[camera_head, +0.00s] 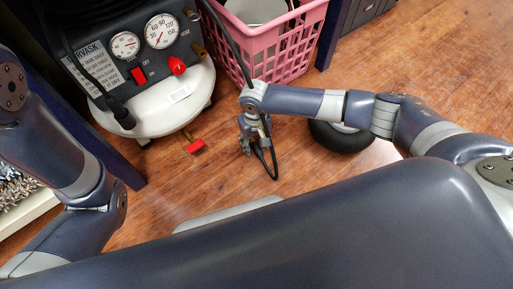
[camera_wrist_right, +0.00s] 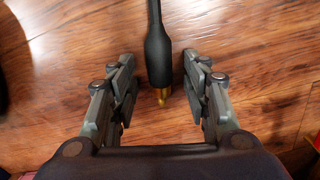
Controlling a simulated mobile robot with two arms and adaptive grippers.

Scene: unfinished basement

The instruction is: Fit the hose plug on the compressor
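The compressor (camera_head: 152,75) stands at the upper left of the head view, with two round gauges, a red switch and a red knob. A brass fitting (camera_head: 199,51) sticks out at the right of its panel. My right gripper (camera_head: 256,146) points down over the floor, in front of and to the right of the compressor. In the right wrist view the hose plug (camera_wrist_right: 157,58), a black sleeve with a brass tip, lies between the open fingers (camera_wrist_right: 160,98), with a gap on each side. My left arm shows at the left, but its gripper is outside the picture.
A pink basket (camera_head: 278,52) stands right of the compressor. A red-handled brass valve (camera_head: 196,146) juts out low under the tank. A black wheel (camera_head: 340,136) shows behind my right forearm. A black cable with a thick end (camera_head: 122,114) hangs on the compressor's front. Wooden floor is bare at right.

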